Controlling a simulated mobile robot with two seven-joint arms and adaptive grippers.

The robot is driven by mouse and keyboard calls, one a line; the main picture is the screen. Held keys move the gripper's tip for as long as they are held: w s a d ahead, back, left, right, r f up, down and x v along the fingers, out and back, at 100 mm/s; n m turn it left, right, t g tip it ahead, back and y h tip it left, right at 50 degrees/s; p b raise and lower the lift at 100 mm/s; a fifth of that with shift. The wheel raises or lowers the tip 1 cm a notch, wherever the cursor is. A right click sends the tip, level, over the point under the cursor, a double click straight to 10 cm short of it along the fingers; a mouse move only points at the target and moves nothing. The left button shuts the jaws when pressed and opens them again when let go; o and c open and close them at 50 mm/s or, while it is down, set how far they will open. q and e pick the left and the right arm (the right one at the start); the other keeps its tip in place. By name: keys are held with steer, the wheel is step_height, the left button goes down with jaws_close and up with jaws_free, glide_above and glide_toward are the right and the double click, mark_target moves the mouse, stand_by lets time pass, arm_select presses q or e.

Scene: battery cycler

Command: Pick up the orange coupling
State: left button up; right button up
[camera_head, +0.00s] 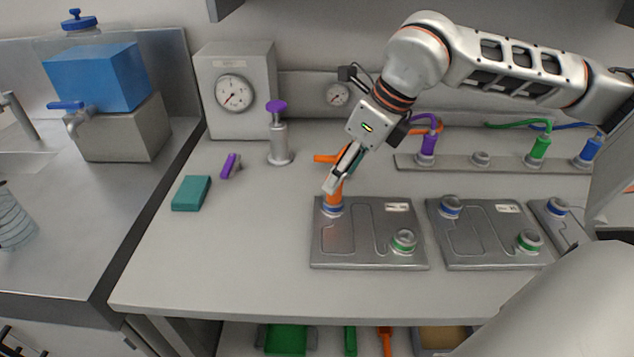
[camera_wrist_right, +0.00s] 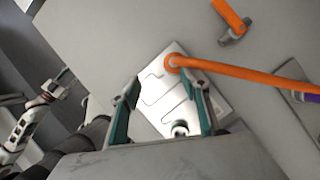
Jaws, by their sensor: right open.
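The orange coupling (camera_head: 335,192) stands on the blue-ringed port at the back left corner of the left grey plate (camera_head: 322,258). In the right wrist view its round orange end (camera_wrist_right: 174,62) shows above the plate (camera_wrist_right: 155,75), with an orange hose running off to the right. My right gripper (camera_head: 335,180) is over the coupling and partly hides it in the head view. In the right wrist view its teal fingers (camera_wrist_right: 163,84) are apart, with nothing clearly held. An arm at the left of that view seems to be my left one, its gripper (camera_wrist_right: 60,80) too small to read.
More grey plates (camera_head: 490,262) stand to the right. Behind is a rail (camera_head: 450,164) with purple, green and blue couplings. Another orange-handled part (camera_wrist_right: 230,18) lies near the coupling. The front table strip is clear.

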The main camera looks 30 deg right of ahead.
steer(key=shift+h, duration=0.3)
steer(key=w+f, duration=0.1)
steer(key=f, duration=0.1)
steer(key=w+f, duration=0.1)
steer(key=f, duration=0.1)
steer(key=w+f, duration=0.2)
steer(key=shift+d+f, duration=0.3)
steer(key=shift+d, duration=0.1)
jaws_close()
